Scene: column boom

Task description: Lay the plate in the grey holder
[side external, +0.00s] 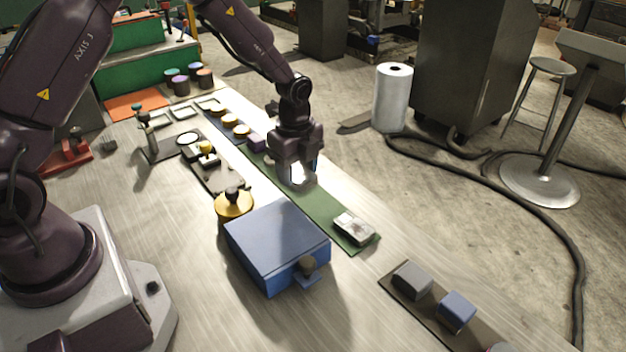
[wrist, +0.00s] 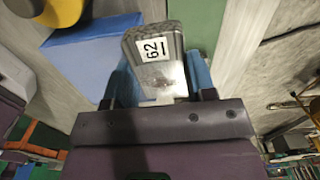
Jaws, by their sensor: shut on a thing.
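My gripper (side external: 299,174) is above the green strip, behind the blue box as the side external view looks. In the wrist view its blue fingers (wrist: 158,82) are shut on a silver plate (wrist: 172,77) with a white label reading 62. The plate's far end sticks out beyond the fingers; in the side external view only a bright bit of it shows. I cannot tell for certain which thing is the grey holder. Pale grey rectangular frames (side external: 183,112) lie on the table at the back, apart from the gripper.
A blue box (side external: 277,240) stands in front of the gripper, with a yellow round knobbed piece (side external: 234,206) beside it. A silver piece (side external: 354,226) lies on the near end of the green strip (side external: 322,208). A dark tray (side external: 441,318) holds blocks at the front right.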

